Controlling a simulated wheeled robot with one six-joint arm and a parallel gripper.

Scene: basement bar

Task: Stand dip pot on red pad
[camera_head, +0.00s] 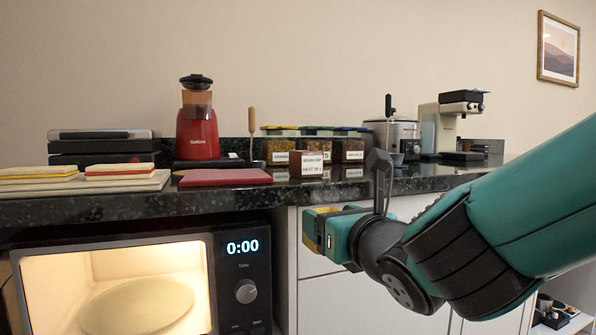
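The red pad (226,177) lies flat on the dark stone counter, near its front edge, with nothing on it. I cannot tell for sure which thing is the dip pot. A small brown item with a white label (313,163) stands right of the pad; its print is too small to read surely. A wooden-handled, ladle-like tool (252,122) stands upright behind the pad. My gripper (318,230) is below counter height, in front of the white cabinet, right of and lower than the pad. It points left. Its finger gap is not clear, and I see nothing held.
An open, lit microwave (245,290) sits below the counter at left. Folded cloths or pads on a board (85,183), a red blender (197,130), several spice jars (348,150) and a coffee machine (450,125) line the counter (130,205). A black-handled tool (388,106) rises behind my arm.

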